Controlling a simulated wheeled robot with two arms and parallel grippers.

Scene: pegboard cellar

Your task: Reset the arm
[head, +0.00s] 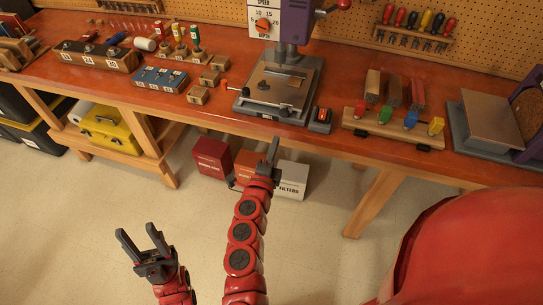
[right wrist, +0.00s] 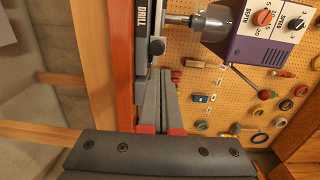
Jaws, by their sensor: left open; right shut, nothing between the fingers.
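My left gripper (head: 138,234) is low over the floor in the head view. Its two dark fingers are spread apart with nothing between them. My red right arm reaches forward, and its gripper (head: 273,147) is at the front edge of the workbench, below the drill press. Its fingers are together and empty. In the right wrist view the closed right fingers (right wrist: 164,85) point towards the drill press, with the bench on the left. I cannot tell how far the fingertips are from the bench edge.
A yellow toolbox (head: 108,128) sits on the lower shelf. The floor around my left gripper is clear.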

